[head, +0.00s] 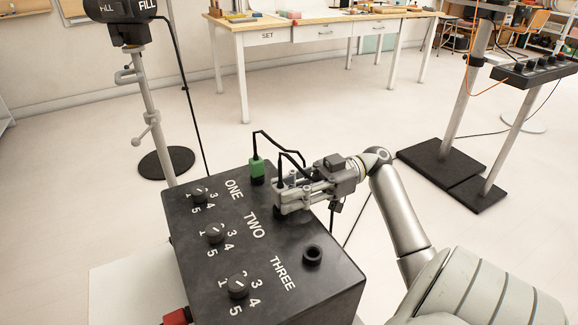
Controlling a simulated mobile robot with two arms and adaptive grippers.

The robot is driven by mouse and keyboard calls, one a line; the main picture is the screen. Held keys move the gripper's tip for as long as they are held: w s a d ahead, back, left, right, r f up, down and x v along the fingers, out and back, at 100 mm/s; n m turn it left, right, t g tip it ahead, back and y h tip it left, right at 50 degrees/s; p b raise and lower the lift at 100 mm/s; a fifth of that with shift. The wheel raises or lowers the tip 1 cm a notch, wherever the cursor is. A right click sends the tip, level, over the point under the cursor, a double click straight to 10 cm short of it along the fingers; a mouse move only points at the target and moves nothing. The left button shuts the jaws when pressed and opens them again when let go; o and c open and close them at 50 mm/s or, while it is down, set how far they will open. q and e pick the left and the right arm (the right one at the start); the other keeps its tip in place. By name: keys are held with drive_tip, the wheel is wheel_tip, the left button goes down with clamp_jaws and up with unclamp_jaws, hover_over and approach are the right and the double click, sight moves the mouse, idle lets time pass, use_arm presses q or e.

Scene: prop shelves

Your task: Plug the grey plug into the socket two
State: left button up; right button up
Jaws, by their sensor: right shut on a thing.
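A black box (190,262) carries the labels ONE, TWO and THREE, each with a numbered knob. My right gripper (284,197) reaches in from the right and is shut on the grey plug (280,184) on the TWO row. The plug is mostly hidden by the fingers, and its black cable rises from the top. Socket two is hidden under the gripper and plug, so I cannot tell whether the plug is in it. My left gripper is not in view.
A green plug (257,170) stands upright at row ONE, close to my gripper. Socket three (312,255) is empty. A red object (177,317) shows at the box's lower left. Stands rise on both sides; a wooden table (330,33) is behind.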

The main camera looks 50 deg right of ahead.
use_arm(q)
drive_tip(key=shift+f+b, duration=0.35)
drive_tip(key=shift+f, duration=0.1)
use_arm(e)
drive_tip(key=shift+f, duration=0.25)
idle(0.6)
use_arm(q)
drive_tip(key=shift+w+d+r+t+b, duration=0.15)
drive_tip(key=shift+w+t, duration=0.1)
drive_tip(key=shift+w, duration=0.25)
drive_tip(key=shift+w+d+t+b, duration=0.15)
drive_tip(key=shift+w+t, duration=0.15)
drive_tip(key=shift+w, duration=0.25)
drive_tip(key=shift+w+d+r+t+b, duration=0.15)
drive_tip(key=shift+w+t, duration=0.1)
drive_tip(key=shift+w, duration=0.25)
use_arm(e)
drive_tip(key=shift+f, duration=0.3)
idle(0.9)
